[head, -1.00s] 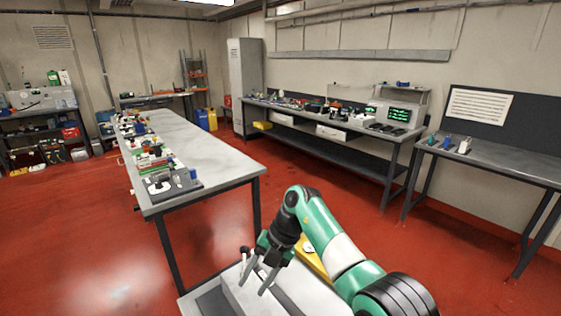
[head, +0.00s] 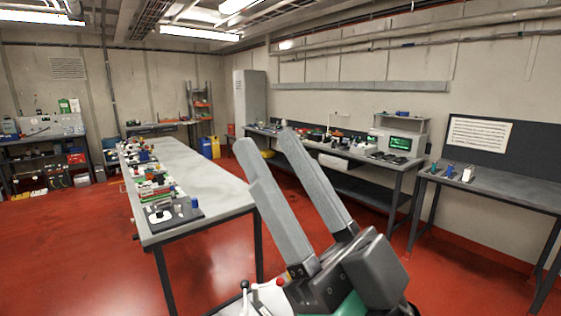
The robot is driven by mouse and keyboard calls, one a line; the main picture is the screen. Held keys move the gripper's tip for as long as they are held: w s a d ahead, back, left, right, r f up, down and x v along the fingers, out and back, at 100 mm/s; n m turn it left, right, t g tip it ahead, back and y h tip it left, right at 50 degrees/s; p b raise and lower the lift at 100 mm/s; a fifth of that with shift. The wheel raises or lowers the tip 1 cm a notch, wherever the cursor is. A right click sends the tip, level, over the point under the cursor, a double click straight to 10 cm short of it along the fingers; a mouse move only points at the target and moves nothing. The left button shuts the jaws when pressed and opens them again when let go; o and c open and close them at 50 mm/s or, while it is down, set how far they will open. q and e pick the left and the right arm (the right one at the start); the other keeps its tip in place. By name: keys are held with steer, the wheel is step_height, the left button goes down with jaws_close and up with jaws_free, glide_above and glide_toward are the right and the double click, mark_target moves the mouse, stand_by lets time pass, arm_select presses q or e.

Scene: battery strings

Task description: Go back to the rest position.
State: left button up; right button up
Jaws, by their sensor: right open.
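My right gripper (head: 262,145) is large and close to the camera, at the lower middle of the head view. Its two long grey fingers point up and to the left. They are apart with nothing between them, so it is open and empty. Its dark body fills the bottom right of centre and hides part of the floor and part of the right-hand workbench. My left gripper is not in view.
A long grey table (head: 200,178) with several small parts along its left edge stands left of centre. A workbench (head: 400,158) with instruments runs along the right wall, and another bench (head: 500,190) stands at the far right. Red floor (head: 70,250) is clear at the left.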

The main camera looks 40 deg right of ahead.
steer(key=shift+r, duration=0.1)
step_height(320, 180, up, 38)
steer(key=p, duration=3.8)
